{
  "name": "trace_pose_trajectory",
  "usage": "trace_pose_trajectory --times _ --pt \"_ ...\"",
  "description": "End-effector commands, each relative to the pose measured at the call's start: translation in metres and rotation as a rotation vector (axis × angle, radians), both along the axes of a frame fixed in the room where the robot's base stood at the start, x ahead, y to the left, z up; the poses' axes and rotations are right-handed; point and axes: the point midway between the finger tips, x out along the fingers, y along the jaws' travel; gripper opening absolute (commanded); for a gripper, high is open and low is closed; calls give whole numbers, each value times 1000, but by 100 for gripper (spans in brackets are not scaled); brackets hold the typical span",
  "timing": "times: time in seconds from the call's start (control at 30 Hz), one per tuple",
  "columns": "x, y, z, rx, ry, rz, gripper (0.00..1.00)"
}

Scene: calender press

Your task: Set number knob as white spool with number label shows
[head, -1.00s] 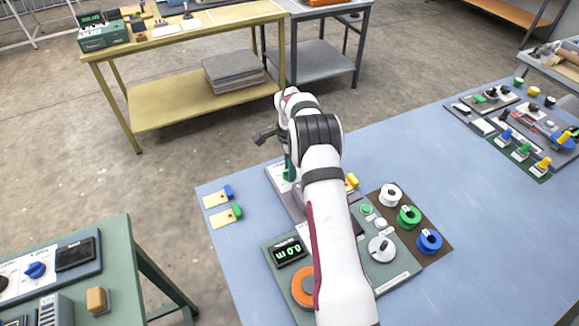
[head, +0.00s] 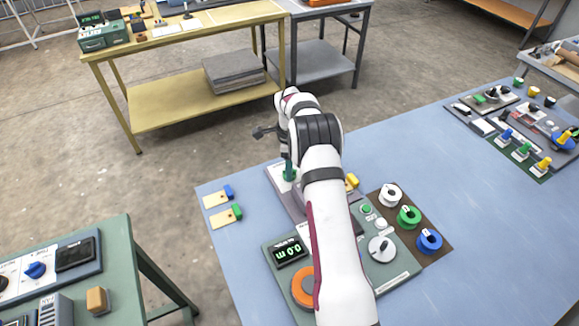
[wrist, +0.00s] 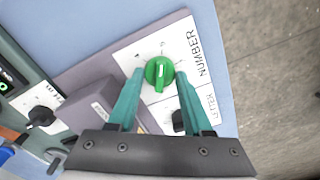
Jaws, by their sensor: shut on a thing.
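The number knob (wrist: 159,73) is green with a white line and sits on a white plate marked NUMBER (wrist: 178,50) in the wrist view. My gripper (wrist: 160,76) has its two teal fingers on either side of the knob and is shut on it. The white line runs roughly up and down in the wrist view; the plate's small figures are hard to read. In the head view my gripper (head: 289,174) reaches down at the panel's far end and the knob is hidden. The white spool (head: 391,194) stands on a brown board; its label is too small to read.
A green spool (head: 409,216) and a blue spool (head: 429,241) stand beside the white one. A black letter knob (wrist: 178,122) is close to my right finger. A grey block (wrist: 92,113) lies near my left finger. Bare blue table (head: 370,150) lies right of my arm.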

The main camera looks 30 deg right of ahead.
Motion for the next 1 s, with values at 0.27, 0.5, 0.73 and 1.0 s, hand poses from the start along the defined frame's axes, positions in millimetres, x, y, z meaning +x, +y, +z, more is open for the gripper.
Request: trace_pose_trajectory --times 0.27,0.5,0.73,1.0 --pt "0 -1 0 -1 0 1 79" --pt "0 -1 0 -1 1 1 80" --pt "1 -1 28 -2 -3 2 80" --pt "1 -1 114 -3 -4 0 80"
